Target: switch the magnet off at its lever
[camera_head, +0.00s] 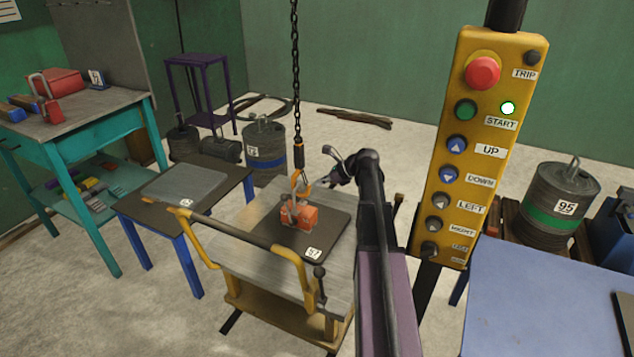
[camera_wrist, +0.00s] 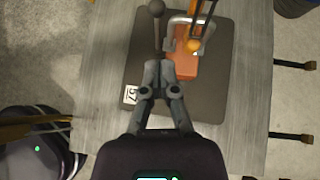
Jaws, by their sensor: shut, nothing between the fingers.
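The orange magnet (camera_head: 304,217) sits on a dark mat on the cart, with a grey bail on top and the yellow-orange hook (camera_head: 300,182) at it. It also shows in the wrist view (camera_wrist: 184,62), partly covered by the bail and hook. The lever (camera_wrist: 157,25) is a dark rod with a round knob, left of the magnet in the wrist view; its lower end is hidden at my fingertips. I cannot tell whether they touch. My gripper (camera_wrist: 158,68) is shut and empty, and in the head view it (camera_head: 330,180) is right of the hook, above the mat.
The chain (camera_head: 294,80) hangs down to the hook. The cart's yellow handle (camera_head: 240,235) rises at its front left. The yellow button pendant (camera_head: 478,150) hangs at right. A low table (camera_head: 215,170) stands left of the cart, and the blue table (camera_head: 550,300) at right.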

